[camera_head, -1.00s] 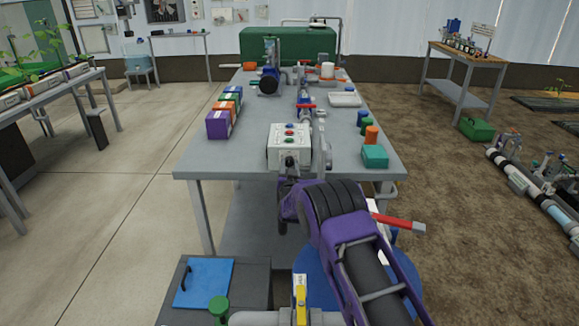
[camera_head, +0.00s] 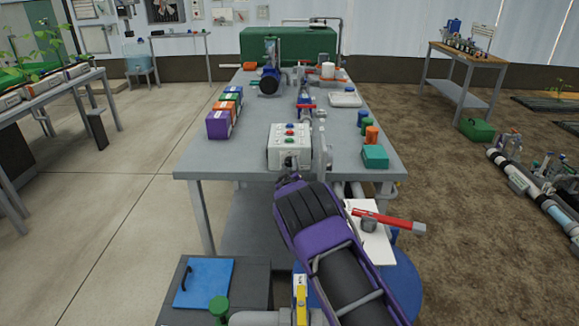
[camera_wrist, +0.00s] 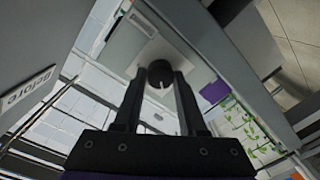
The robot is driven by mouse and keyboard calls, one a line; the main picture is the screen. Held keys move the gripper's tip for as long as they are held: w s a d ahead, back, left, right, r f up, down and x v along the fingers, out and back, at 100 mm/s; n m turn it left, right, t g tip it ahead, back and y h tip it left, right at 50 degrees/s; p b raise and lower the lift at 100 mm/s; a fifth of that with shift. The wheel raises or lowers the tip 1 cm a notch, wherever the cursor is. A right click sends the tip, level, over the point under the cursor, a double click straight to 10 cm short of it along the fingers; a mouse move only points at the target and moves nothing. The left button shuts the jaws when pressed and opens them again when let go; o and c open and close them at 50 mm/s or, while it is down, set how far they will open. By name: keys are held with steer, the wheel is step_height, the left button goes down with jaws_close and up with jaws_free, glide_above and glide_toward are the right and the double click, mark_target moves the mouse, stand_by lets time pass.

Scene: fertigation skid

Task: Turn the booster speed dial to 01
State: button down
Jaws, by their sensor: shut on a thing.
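The control box (camera_head: 289,142) is a pale box with red and green buttons at the near edge of the grey table. Its black dial (camera_wrist: 159,74) faces the wrist camera and has a white pointer line. My gripper (camera_wrist: 160,82) is shut on the dial, with one finger on each side of it. In the head view my purple arm reaches up to the box front and hides most of the dial. The markings around the dial are too small or hidden to read.
The grey table (camera_head: 205,160) holds coloured boxes (camera_head: 223,118) at left and a teal box (camera_head: 375,156) at right. A red-handled valve (camera_head: 388,220) and a blue drum (camera_head: 404,285) stand right of my arm. Pipework with a yellow handle (camera_head: 300,298) is below.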

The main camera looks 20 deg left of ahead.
steer(key=shift+n, duration=1.1)
steer(key=shift+c, duration=2.3)
jaws_free()
steer(key=shift+s, duration=0.15)
steer(key=p+v, duration=0.2)
steer(key=v, duration=1.5)
steer(key=shift+r, duration=0.15)
